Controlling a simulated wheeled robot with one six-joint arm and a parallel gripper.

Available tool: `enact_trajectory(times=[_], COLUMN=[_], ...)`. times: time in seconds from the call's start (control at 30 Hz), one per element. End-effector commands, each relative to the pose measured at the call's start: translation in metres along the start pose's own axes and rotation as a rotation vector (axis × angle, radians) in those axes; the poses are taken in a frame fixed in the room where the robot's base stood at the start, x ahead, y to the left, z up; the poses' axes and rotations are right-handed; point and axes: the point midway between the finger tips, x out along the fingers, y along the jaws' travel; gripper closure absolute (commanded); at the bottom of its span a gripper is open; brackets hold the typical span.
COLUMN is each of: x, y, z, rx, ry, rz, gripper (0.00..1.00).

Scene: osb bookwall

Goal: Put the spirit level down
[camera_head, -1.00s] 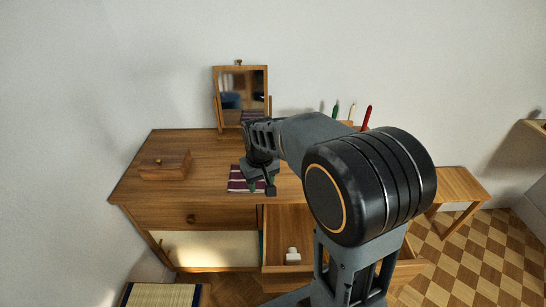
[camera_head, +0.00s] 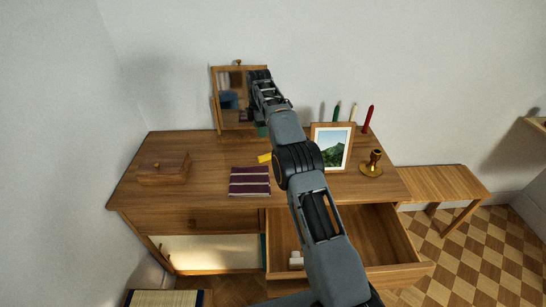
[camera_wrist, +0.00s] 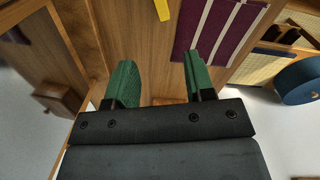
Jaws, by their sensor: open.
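My gripper (camera_head: 262,131) is at the back of the desk, in front of the mirror, apart from the bar. In the wrist view its two green fingers (camera_wrist: 158,75) stand apart with nothing between them.
A purple striped cloth (camera_head: 250,181) and a wooden box (camera_head: 163,174) lie left of my arm. A mirror (camera_head: 232,105) stands behind. A framed picture (camera_head: 332,147), a brass candlestick (camera_head: 374,164) and candles stand right. An open drawer (camera_head: 385,236) holds a small white object (camera_head: 296,261).

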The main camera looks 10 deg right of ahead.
Motion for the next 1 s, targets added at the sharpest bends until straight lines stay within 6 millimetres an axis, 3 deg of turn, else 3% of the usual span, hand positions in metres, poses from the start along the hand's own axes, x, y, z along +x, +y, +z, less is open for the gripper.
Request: enact_trajectory(times=[0.17,0.6,0.87,1.0], x=[0.009,0.077,0.091,0.110], y=[-0.004,-0.005,-0.005,-0.006], z=[0.000,0.002,0.002,0.002], rx=[-0.100,-0.111,-0.110,-0.110], ry=[0.002,0.002,0.002,0.002], rz=[-0.023,-0.022,-0.022,-0.025], gripper=[0.51,0.51,0.51,0.51])
